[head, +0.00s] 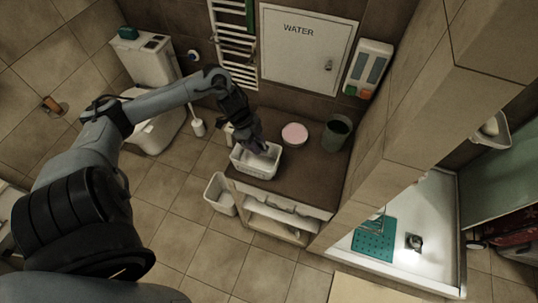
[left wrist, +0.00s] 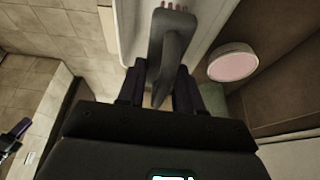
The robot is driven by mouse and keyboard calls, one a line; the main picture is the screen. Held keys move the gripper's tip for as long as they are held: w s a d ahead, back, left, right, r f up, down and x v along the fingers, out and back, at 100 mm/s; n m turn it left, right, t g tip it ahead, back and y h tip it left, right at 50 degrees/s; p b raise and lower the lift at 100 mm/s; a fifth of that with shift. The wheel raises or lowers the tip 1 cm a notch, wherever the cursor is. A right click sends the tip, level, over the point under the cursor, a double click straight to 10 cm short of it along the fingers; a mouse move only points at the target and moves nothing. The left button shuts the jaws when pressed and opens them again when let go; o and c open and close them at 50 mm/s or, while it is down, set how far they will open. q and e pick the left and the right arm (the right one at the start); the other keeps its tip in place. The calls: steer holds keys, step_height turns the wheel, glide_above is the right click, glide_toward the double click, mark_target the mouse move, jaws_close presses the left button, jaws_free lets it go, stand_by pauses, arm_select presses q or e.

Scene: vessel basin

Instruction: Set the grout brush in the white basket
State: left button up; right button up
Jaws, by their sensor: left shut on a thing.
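The grout brush (left wrist: 172,45) is dark grey with pinkish-red bristle tips showing at its far end in the left wrist view. My left gripper (left wrist: 157,90) is shut on its handle. In the head view, my left gripper (head: 252,145) is over the white basket (head: 247,168), which stands at the left end of the brown counter. The basket's pale wall also shows behind the brush in the left wrist view (left wrist: 124,35). I cannot tell whether the brush touches the basket. My right gripper is not in view.
On the counter (head: 305,172), a round pink-topped container (head: 294,134) and a dark cup (head: 337,132) stand right of the basket. A white bin (head: 219,194) is on the floor below. A towel rail (head: 233,40) and a WATER hatch (head: 305,50) are on the wall behind.

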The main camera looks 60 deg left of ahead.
arm_select(q)
step_height(320, 180, down, 6)
steer(key=shift+r, duration=0.1)
steer(key=shift+w+f, duration=0.1)
steer(key=shift+f, duration=2.05)
steer(key=o, duration=0.9)
steer(key=shift+o, duration=0.2)
steer(key=v, duration=1.2)
steer(key=shift+w+p, duration=0.1)
steer(key=shift+p, duration=0.25)
